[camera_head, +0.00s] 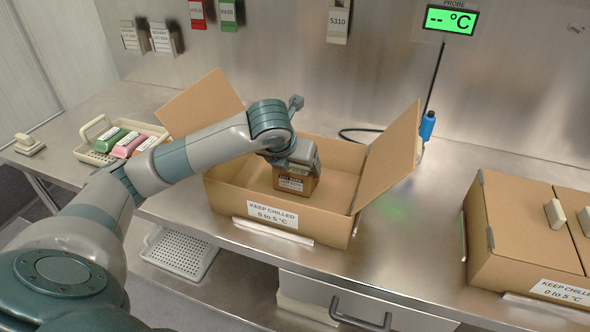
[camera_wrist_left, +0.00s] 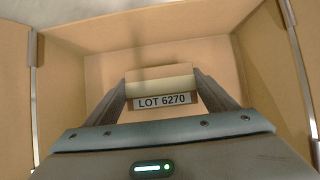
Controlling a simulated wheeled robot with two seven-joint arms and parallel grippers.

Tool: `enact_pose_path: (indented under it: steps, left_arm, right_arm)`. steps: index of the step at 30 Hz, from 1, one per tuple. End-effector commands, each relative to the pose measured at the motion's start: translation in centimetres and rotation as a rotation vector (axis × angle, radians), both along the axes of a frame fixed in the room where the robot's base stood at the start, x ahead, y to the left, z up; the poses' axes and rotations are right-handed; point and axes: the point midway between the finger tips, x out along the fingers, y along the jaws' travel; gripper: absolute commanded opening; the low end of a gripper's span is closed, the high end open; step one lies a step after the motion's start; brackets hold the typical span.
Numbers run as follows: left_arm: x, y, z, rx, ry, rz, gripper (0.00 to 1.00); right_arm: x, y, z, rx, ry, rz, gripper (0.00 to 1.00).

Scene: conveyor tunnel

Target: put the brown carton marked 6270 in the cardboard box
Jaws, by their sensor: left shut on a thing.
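The brown carton (camera_head: 295,183) is inside the open cardboard box (camera_head: 224,196), near its middle. In the left wrist view the carton (camera_wrist_left: 160,80) shows a label reading LOT 6270. My left gripper (camera_head: 296,163) reaches down into the box from above and is shut on the carton, one finger on each side. In the left wrist view my left gripper (camera_wrist_left: 163,98) shows both fingers against it. I cannot tell whether the carton touches the box floor. The box is marked KEEP CHILLED 0 to 5 °C, and its side flaps stand up. My right gripper is not in view.
A tray (camera_head: 88,153) with green, pink and other packs stands at the left. A second box (camera_head: 510,225), closed, stands at the right. The counter between the boxes is clear.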

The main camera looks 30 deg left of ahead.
Motion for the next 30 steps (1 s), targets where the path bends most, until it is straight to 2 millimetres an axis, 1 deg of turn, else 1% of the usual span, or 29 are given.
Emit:
enact_pose_path:
  steps: [2,10,14,15,16,17,30]
  left_arm:
    - [0.02,0.04,-0.29,0.001,-0.001,0.001,0.38]
    - [0.02,0.02,-0.27,0.0,-0.001,0.0,0.38]
    - [0.02,0.0,-0.61,0.0,-0.001,0.0,0.38]
    - [0.0,0.01,-0.46,0.0,0.0,0.0,0.87]
    - [0.0,0.0,-0.45,0.0,0.0,0.0,0.95]
    - [0.0,0.0,-0.46,0.0,0.0,0.0,0.97]
    - [-0.05,-0.02,-0.15,0.0,-0.001,0.0,0.97]
  right_arm:
    - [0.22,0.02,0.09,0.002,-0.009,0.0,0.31]
    - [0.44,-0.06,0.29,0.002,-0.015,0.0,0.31]
    - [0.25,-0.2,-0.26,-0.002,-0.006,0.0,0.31]
    - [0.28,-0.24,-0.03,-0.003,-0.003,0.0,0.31]
    - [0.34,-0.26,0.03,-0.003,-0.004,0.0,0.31]
    - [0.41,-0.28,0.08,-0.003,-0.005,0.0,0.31]
    - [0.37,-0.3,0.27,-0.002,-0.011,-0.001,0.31]
